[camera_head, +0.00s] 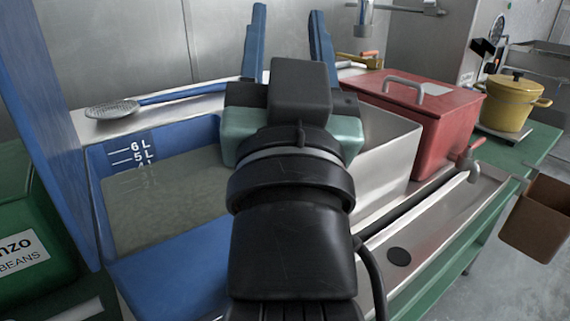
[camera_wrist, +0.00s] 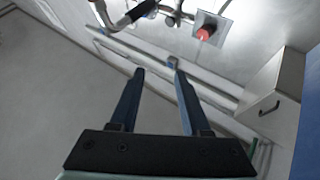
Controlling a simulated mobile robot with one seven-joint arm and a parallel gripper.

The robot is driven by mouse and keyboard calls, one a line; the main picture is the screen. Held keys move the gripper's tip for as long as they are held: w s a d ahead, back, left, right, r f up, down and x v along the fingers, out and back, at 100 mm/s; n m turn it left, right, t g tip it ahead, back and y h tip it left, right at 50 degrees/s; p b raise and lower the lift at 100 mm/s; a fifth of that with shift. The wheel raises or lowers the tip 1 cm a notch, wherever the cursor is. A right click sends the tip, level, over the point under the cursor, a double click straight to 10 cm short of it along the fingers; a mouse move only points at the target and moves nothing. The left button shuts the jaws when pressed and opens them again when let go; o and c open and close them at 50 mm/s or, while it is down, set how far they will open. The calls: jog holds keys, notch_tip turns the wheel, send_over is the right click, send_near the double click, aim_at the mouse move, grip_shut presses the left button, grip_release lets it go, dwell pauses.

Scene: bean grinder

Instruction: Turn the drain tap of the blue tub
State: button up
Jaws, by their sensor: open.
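The blue tub (camera_head: 170,275) stands at the left in the head view, filled with murky grey-green liquid and marked with litre lines on its inner wall. My arm covers its right part, and I cannot make out its drain tap in either view. My gripper (camera_head: 288,12) is open and empty, with its two blue fingers pointing up and away above the back of the counter. In the wrist view my gripper (camera_wrist: 160,72) shows nothing between its fingers.
A tall blue panel (camera_head: 45,100) rises beside the tub. A skimmer (camera_head: 112,109) lies behind it. Right are a lidded red box (camera_head: 425,105), a small tap (camera_head: 468,160), a metal trough (camera_head: 430,235) and a yellow pot (camera_head: 510,100). The wrist view shows a red knob (camera_wrist: 203,34).

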jog(key=w+d+f+m+g+p, duration=0.1)
jog(key=w+f+m+g+p, duration=0.75)
jog(key=p, duration=1.25)
jog(key=s+g+y+p, duration=0.1)
jog(key=s+g+p, duration=1.35)
jog(key=p, duration=0.65)
jog(key=shift+m+t, duration=0.45)
jog(key=shift+t, duration=0.15)
jog(key=f, duration=0.4)
jog(key=a+f, duration=0.1)
jog(key=f, duration=0.3)
jog(key=a+f, duration=0.1)
jog(key=f, duration=0.3)
jog(key=shift+w+f, duration=0.2)
jog(key=shift+f, duration=0.15)
jog(key=shift+d, duration=0.1)
grip_shut()
